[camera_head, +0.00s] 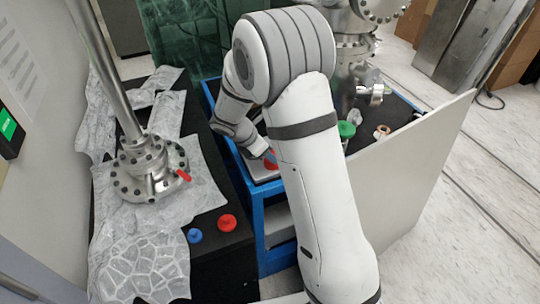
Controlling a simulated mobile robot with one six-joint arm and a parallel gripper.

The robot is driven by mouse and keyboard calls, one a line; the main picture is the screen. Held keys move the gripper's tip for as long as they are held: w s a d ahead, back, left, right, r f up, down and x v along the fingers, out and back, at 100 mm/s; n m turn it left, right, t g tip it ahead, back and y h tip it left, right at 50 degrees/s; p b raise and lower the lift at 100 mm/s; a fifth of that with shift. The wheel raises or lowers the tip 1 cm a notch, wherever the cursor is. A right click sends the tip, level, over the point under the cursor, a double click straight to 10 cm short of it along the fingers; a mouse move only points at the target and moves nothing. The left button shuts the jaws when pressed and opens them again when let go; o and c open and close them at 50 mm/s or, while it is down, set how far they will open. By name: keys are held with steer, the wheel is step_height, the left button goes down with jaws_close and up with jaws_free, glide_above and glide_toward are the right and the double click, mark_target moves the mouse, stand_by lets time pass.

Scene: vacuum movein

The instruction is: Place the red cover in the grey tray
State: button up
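A red cover (227,222) lies flat on the black table surface at lower centre-left, beside a small blue cap. A light grey tray (258,173) sits on the blue-framed cart, largely hidden behind my arm. Something small and red (271,166) shows in or over this tray, right by my gripper. My gripper (266,158) is low over the tray, apart from the red cover on the table. My forearm hides most of it, so whether its fingers are open or hold the red thing cannot be seen.
The blue cap (195,235) lies left of the red cover. A metal flanged column (150,170) stands on crumpled foil (140,255) at left. A green knob (346,130) and a copper-coloured ring (381,132) sit right of my arm. A pale panel (415,170) borders the cart's right.

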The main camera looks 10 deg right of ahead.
steer(key=v, duration=0.7)
steer(key=s+d+r+m+y, duration=0.2)
steer(key=s+r+m, duration=0.1)
steer(key=s+m, duration=0.4)
steer(key=s+d+r+m+y, duration=0.2)
steer(key=s+r+m, duration=0.1)
steer(key=s+m, duration=0.5)
steer(key=s+d+r+m+y, duration=0.2)
steer(key=s+r+m, duration=0.1)
steer(key=s+m, duration=0.4)
steer(key=s, duration=0.3)
steer(key=shift+d+r, duration=0.2)
steer(key=shift+r, duration=0.2)
steer(key=shift+s, duration=0.1)
